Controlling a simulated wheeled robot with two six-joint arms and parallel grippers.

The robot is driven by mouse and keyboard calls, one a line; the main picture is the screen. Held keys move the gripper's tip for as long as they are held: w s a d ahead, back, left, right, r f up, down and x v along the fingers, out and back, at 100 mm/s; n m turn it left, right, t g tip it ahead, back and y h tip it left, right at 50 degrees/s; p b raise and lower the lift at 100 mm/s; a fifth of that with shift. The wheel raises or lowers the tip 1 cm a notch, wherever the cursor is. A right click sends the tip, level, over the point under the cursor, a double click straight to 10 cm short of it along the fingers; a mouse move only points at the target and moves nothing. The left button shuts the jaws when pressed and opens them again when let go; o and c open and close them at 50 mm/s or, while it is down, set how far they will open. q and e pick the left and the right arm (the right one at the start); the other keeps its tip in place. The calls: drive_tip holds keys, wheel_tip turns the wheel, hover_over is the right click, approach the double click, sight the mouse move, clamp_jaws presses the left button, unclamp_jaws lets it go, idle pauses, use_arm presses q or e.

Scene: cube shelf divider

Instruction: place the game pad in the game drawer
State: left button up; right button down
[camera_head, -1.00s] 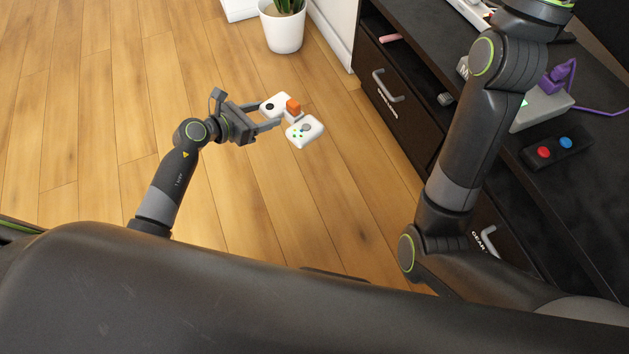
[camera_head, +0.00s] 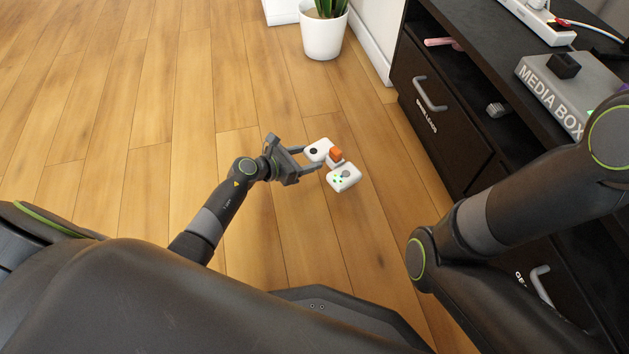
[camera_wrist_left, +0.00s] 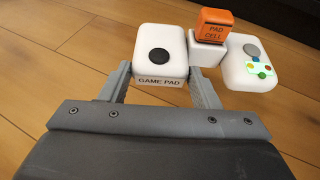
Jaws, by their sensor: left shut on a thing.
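The white game pad (camera_head: 344,178) is in my left gripper (camera_head: 315,160), held above the wood floor, apart from the cabinet. In the left wrist view the game pad (camera_wrist_left: 160,52) shows its name label, a dark round stick and coloured buttons, and my left gripper (camera_wrist_left: 160,85) is shut on its near half. An orange block marked "PAD CELL" (camera_wrist_left: 215,24) sits on its middle.
The dark cabinet (camera_head: 462,146) runs along the right, with a grey media box (camera_head: 570,88) and a white power strip (camera_head: 537,18) on top. Another drawer handle (camera_head: 541,285) shows lower right. A potted plant (camera_head: 323,38) stands at the back. The floor left of the cabinet is clear.

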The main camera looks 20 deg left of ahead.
sight(306, 180)
use_arm(q)
wheel_tip(306, 180, down, 8)
drive_tip(key=b, duration=0.6)
drive_tip(key=shift+f, duration=0.2)
drive_tip(key=shift+r, duration=0.1)
drive_tip(key=shift+f, duration=0.2)
drive_tip(key=o, duration=1.1)
drive_tip(key=shift+r, duration=0.1)
